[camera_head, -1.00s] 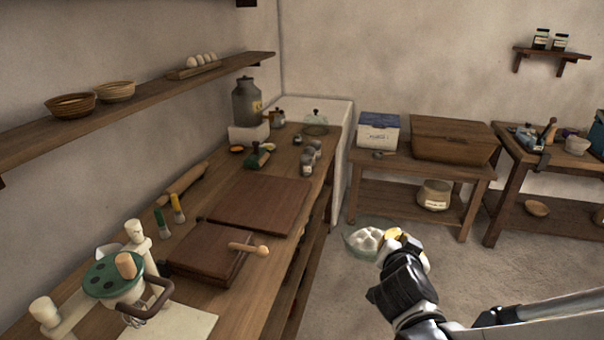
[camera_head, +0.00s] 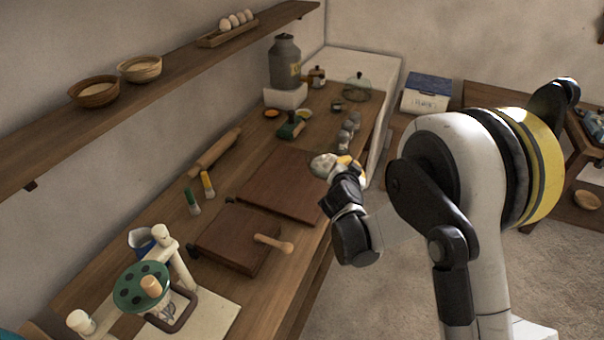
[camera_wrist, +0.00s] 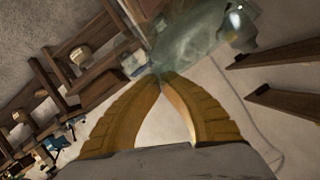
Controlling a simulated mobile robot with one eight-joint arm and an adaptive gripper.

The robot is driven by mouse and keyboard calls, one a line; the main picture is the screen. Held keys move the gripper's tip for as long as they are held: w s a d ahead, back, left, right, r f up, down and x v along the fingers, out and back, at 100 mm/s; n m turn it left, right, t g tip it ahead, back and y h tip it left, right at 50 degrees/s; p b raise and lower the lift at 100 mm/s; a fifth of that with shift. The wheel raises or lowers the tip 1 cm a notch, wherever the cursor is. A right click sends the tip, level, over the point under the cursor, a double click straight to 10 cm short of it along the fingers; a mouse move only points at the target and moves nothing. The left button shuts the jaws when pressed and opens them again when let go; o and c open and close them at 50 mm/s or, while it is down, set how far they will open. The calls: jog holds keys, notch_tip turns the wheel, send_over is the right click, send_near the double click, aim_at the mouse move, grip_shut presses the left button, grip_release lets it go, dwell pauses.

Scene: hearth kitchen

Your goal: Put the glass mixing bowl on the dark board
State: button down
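The glass mixing bowl (camera_head: 323,165) is clear, greenish and looks small in the head view, with pale patches showing in or through it. My gripper (camera_head: 343,161) is shut on its rim. In the wrist view the yellow fingertips (camera_wrist: 166,77) meet at the edge of the bowl (camera_wrist: 195,40), which extends beyond them. The large flat dark board (camera_head: 280,182) lies on the wooden counter. The bowl shows over its far right part; whether it touches the board cannot be told. My gripper hides part of the bowl and the board's right edge.
A smaller, thicker dark board (camera_head: 225,240) with a wooden-handled tool (camera_head: 273,243) lies nearer.

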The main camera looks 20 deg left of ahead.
jog(key=a+f, duration=0.2)
jog(key=a, duration=0.1)
jog(key=w+a+f+b, duration=0.1)
jog(key=a+f, duration=0.1)
jog(key=a, duration=0.2)
jog(key=a+f+b, duration=0.1)
jog(key=a+f, duration=0.1)
jog(key=a, duration=0.1)
jog(key=shift+w+a+f, duration=0.35)
jog(key=shift+a, duration=0.05)
notch_tip(320, 180, down, 4)
jog(key=shift+f+b, duration=0.1)
jog(key=shift+b, duration=0.55)
jog(key=c, duration=2.1)
grip_release()
jog(key=shift+c, duration=0.2)
jog(key=o, duration=0.5)
